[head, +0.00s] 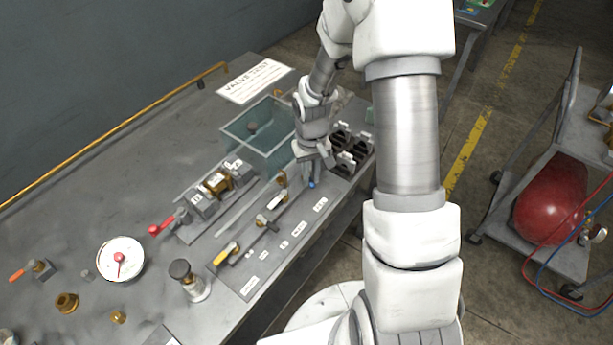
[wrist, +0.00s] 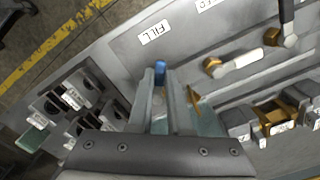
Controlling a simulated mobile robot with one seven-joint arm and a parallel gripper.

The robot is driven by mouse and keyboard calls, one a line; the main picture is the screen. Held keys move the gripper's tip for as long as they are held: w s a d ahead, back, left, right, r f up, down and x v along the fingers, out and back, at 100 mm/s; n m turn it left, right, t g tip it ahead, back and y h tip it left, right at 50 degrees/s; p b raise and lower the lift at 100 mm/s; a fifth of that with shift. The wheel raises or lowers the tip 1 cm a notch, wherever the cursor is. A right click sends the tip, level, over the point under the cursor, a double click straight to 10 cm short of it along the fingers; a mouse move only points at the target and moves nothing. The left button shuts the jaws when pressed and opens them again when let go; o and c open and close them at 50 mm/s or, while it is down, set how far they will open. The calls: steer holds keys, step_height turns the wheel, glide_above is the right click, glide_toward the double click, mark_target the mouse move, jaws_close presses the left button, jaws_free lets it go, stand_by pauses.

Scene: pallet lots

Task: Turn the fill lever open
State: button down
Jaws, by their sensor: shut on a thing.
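The fill lever has a blue tip (head: 311,184), which shows at the end of my gripper (head: 313,172) in the head view. In the wrist view my gripper (wrist: 163,88) is shut on the fill lever (wrist: 160,68); the blue end sticks out between the fingertips. The fingers hide most of the handle. The printed FILL label (wrist: 154,32) lies on the panel just beyond the fingertips. A brass part (wrist: 193,101) shows right beside the fingers, partly hidden.
A white-handled lever (head: 275,201) and a yellow-handled lever (head: 227,252) stand along the same panel. A glass tank (head: 238,132) is behind my gripper, and black bins (head: 346,160) are close at its right. A gauge (head: 120,257) stands at the left.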

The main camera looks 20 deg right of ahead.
steer(key=d+n, duration=0.1)
steer(key=n, duration=0.1)
steer(key=shift+n, duration=0.4)
steer(key=shift+w+d+n, duration=0.2)
steer(key=shift+d+n, duration=0.1)
steer(key=shift+n, duration=0.7)
steer(key=shift+w+d+n, duration=0.2)
steer(key=shift+d+n, duration=0.1)
steer(key=shift+n, duration=0.7)
steer(key=c, duration=1.1)
jaws_free()
steer(key=shift+c, duration=0.2)
steer(key=shift+r, duration=0.1)
step_height(320, 180, up, 17)
steer(key=p, duration=0.1)
steer(key=shift+r, duration=0.15)
